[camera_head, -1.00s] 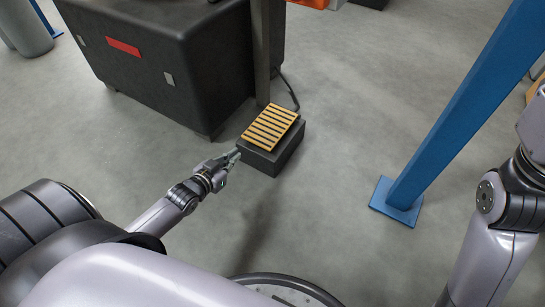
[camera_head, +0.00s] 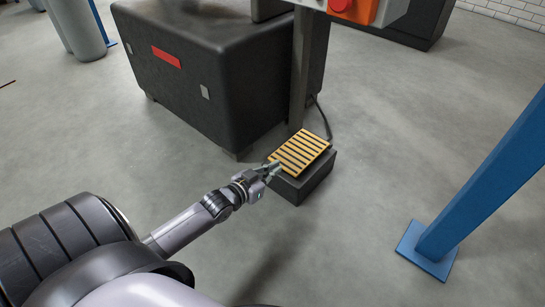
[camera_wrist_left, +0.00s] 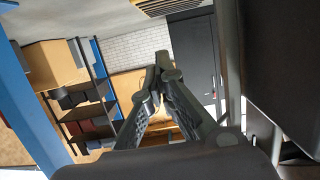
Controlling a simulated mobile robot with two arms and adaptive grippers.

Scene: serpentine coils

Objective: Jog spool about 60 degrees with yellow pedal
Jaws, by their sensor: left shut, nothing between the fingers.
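The yellow pedal (camera_head: 301,151) is a slatted plate with dark stripes, tilted on top of a black block on the floor. My left gripper (camera_head: 276,169) is shut and empty; its fingertips are at the pedal's left front edge, and I cannot tell whether they touch it. In the left wrist view the left gripper's fingertips (camera_wrist_left: 163,62) meet, with nothing between them. A slatted strip, likely the pedal's edge (camera_wrist_left: 170,6), shows at the top of that view. The spool is not recognisable in these frames. My right gripper is out of view.
A large black cabinet (camera_head: 215,75) with a red label stands behind, left of the pedal. A grey post (camera_head: 301,75) rises behind the pedal, with a cable beside it. A blue column (camera_head: 480,195) stands at right. Floor between pedal and column is clear.

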